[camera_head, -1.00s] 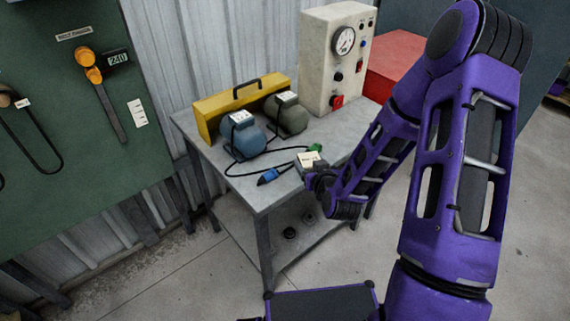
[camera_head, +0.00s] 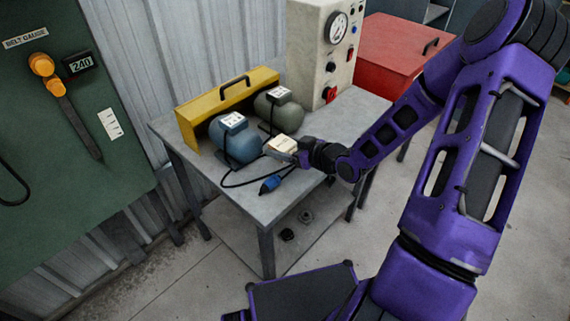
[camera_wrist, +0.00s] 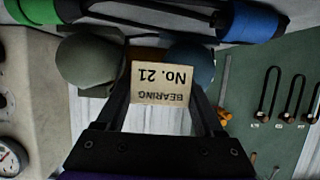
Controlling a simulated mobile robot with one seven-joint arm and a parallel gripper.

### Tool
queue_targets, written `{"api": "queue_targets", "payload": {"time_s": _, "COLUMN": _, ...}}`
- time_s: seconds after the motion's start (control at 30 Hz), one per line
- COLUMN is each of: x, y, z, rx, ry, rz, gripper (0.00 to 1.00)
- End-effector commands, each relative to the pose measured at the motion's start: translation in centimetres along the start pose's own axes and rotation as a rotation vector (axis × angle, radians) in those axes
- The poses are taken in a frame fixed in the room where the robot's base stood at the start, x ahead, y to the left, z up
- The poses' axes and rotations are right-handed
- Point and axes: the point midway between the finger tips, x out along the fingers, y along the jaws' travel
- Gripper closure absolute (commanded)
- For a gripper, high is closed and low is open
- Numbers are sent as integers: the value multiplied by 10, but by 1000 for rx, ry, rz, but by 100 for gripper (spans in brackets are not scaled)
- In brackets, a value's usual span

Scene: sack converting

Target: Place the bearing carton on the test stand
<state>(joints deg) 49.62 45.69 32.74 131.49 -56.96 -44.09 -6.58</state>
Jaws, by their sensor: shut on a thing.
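The bearing carton (camera_head: 281,144) is a small cream box. My gripper (camera_head: 290,153) is shut on it, just in front of the two motors on the grey table. In the wrist view the carton (camera_wrist: 162,84) sits between my two fingers, its label "BEARING No. 21" upside down. I cannot tell whether the carton touches the tabletop. The grey table (camera_head: 222,205) carries a beige gauge box (camera_head: 318,60) at its back right, with a dial, knobs and a red switch. Which of these is called the test stand is not marked.
A blue motor (camera_head: 235,140), a grey-green motor (camera_head: 278,110) and a yellow case (camera_head: 240,92) with a handle stand behind the carton. A black cable with a blue plug (camera_head: 270,185) lies in front. A red box (camera_head: 400,50) stands at right.

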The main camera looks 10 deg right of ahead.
Motion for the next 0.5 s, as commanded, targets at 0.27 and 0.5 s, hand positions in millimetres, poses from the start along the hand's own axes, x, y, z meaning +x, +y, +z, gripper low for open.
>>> {"api": "queue_targets", "payload": {"time_s": 0.27, "x": 11, "y": 0, "z": 25, "rx": 1, "ry": 2, "rz": 0, "gripper": 95}}
{"api": "queue_targets", "payload": {"time_s": 0.5, "x": 22, "y": -1, "z": 52, "rx": 0, "ry": 2, "rz": -1, "gripper": 95}}
